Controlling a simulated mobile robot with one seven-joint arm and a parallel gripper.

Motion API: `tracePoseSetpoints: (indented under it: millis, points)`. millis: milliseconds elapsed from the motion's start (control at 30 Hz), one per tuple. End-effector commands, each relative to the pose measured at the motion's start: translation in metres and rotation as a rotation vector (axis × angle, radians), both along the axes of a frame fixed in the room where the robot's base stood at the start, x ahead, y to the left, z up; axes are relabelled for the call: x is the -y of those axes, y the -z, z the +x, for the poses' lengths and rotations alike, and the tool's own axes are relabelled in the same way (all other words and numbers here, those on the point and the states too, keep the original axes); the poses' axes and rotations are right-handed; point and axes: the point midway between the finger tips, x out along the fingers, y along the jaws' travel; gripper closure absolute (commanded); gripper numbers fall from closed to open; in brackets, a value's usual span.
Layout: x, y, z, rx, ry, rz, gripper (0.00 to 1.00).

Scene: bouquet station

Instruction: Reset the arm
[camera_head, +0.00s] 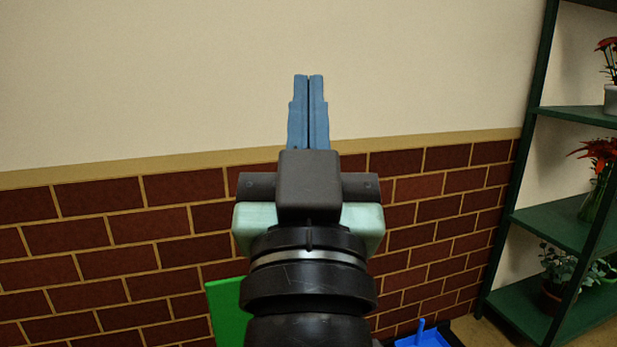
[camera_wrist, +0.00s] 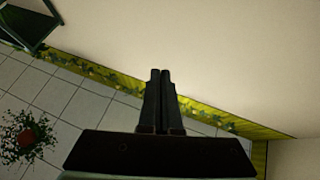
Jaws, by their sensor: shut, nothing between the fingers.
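My gripper (camera_head: 308,78) is raised in the middle of the head view, its two blue fingers together and pointing up against the plain wall. Nothing shows between them. In the wrist view my gripper (camera_wrist: 160,72) is also shut and empty, its dark fingers against the pale wall. My arm below it hides part of the brick wall and whatever stands directly behind it.
A green shelf rack (camera_head: 560,228) with potted and vased flowers stands at the right. A green panel (camera_head: 226,310) and a blue tray (camera_head: 424,337) show low down. In the wrist view a plant (camera_wrist: 28,137) stands on the tiled floor (camera_wrist: 85,108). Space around the fingers looks clear.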

Motion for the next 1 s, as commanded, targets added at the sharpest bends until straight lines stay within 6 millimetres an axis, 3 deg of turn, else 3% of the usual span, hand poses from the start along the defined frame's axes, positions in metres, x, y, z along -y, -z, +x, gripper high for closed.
tracePoseSetpoints:
  millis: [33, 133, 200, 1000]
  points:
    - [0.000, -0.039, -0.028, 0.094, 0.002, -0.003, 1.00]
    - [0.000, -0.093, -0.079, 0.255, 0.009, -0.008, 1.00]
    - [0.000, -0.121, -0.069, 0.225, 0.009, -0.009, 1.00]
    - [0.000, -0.366, -0.066, 0.217, 0.006, -0.009, 1.00]
